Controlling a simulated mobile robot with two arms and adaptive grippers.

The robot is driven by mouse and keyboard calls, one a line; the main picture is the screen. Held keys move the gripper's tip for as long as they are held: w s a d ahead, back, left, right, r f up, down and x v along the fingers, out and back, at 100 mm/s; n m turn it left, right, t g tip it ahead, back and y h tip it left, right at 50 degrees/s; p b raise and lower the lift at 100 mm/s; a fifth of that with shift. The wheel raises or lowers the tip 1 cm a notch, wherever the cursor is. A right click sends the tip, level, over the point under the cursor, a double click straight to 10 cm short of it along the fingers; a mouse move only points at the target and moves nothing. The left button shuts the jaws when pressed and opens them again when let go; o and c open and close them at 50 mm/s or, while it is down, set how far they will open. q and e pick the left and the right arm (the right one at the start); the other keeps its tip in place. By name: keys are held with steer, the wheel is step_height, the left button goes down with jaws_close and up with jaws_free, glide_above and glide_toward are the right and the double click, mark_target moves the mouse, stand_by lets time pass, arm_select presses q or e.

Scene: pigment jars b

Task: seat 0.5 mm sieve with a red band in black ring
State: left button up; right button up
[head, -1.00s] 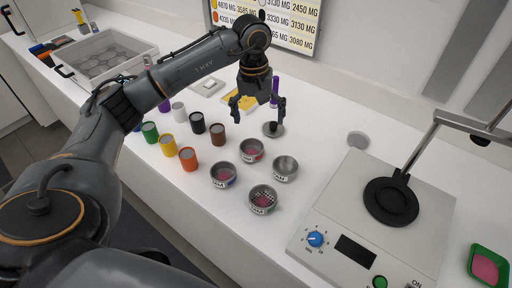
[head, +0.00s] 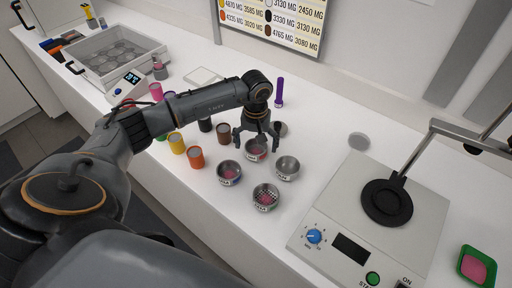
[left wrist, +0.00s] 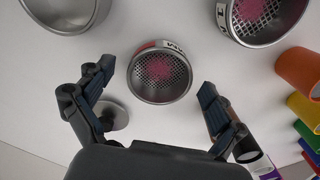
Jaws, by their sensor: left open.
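The sieve with a red band (head: 256,150) stands on the white bench, pink powder showing in it. In the left wrist view the sieve (left wrist: 160,76) shows a mesh floor, a label and a bit of red band on its outer wall. My left gripper (head: 256,144) is open above it, pointing down. In the left wrist view the fingers (left wrist: 157,75) lie on either side of the sieve, with gaps. The black ring (head: 387,203) is empty on the grey shaker at the right. My right gripper is not in view.
Other sieves stand close by: one at front left (head: 229,173), one at front (head: 265,197) and one at right (head: 286,169). An orange jar (head: 196,158) and other coloured jars stand left. A purple upright object (head: 280,92) is behind. The shaker (head: 335,220) has a raised arm.

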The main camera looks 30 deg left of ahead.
arm_select(q)
steer(key=shift+f, duration=0.7)
steer(key=c, duration=1.3)
steer(key=shift+r, duration=0.1)
